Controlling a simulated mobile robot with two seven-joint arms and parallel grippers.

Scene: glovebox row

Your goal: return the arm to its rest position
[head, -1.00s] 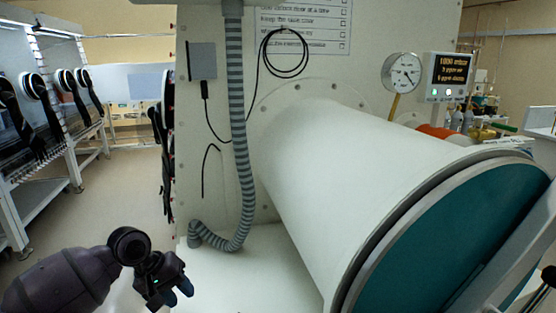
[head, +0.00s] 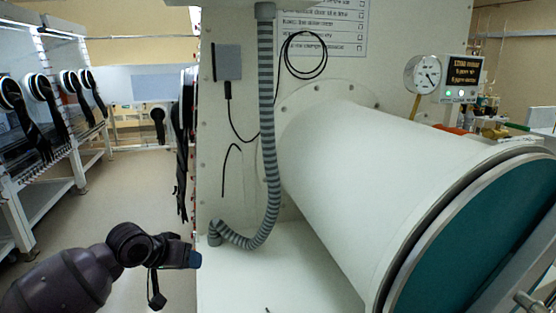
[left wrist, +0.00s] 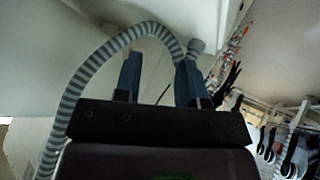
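My left arm comes in at the lower left of the head view. Its dark gripper (head: 193,259) points right, with a blue fingertip near the edge of the white glovebox shelf. In the left wrist view the two blue fingers (left wrist: 158,80) stand apart with nothing between them, so the gripper is open and empty. The striped grey hose (head: 268,130) hangs to the right of the gripper in the head view. It also arches behind the fingers in the left wrist view (left wrist: 88,68). My right gripper is not in view.
The large white antechamber cylinder (head: 350,170) with a teal door (head: 480,245) fills the right side. A round gauge (head: 423,75) and a lit display (head: 460,77) stand behind it. Another row of gloveboxes (head: 50,110) is at the left. Open floor (head: 130,190) lies between.

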